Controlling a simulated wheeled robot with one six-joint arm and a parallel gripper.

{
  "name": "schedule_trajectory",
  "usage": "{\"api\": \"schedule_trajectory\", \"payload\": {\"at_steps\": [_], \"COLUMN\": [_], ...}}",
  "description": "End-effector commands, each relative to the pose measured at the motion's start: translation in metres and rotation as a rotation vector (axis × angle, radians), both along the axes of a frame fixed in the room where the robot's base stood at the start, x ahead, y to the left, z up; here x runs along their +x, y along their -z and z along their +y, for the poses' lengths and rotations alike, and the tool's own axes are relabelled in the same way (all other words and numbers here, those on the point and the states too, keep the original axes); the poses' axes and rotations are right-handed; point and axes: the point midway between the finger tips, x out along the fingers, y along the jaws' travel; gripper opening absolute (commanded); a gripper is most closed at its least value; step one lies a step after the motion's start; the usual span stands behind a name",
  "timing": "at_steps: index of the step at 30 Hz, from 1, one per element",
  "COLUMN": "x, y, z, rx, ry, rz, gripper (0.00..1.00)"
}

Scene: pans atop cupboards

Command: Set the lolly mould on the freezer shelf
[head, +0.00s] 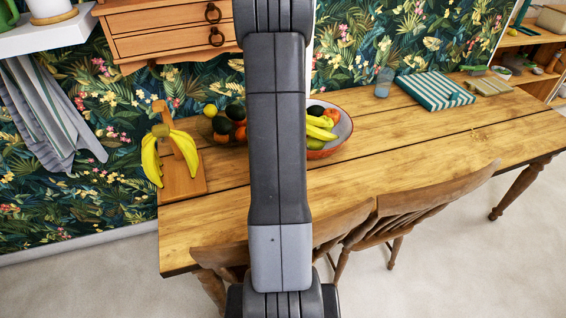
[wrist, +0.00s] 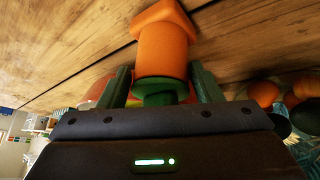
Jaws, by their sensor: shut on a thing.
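My gripper (wrist: 163,86) shows in the wrist view, with one dark green finger on each side of an orange and green piece. I take this piece to be the lolly mould (wrist: 163,48): a rounded orange body with a wider angular end, and a green part between my fingers. My fingers are shut on the green part, and the orange body points away from me, with wooden boards behind it. In the head view my arm crosses the middle, and neither the gripper nor the mould shows. No freezer or freezer shelf is in sight.
A wooden table (head: 420,150) holds a fruit bowl (head: 338,136), a banana stand (head: 187,182) and a striped cloth (head: 436,91). Chairs (head: 420,205) stand at its near side. Small drawers (head: 165,35) hang on the wall. Oranges (wrist: 264,93) show in the wrist view. Floor is clear at right.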

Motion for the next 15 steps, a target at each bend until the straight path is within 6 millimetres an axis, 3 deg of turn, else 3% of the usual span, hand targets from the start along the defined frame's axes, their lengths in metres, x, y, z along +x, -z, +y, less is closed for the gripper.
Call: {"api": "schedule_trajectory", "payload": {"at_steps": [13, 14, 15], "x": [0.0007, 0.0002, 0.0003], "y": [0.0042, 0.0037, 0.0032], "z": [0.0000, 0.0001, 0.0001], "rx": [0.000, 0.000, 0.000], "ry": [0.000, 0.000, 0.000], "rz": [-0.003, -0.001, -0.001], "gripper": [0.07, 0.63, 0.71]}}
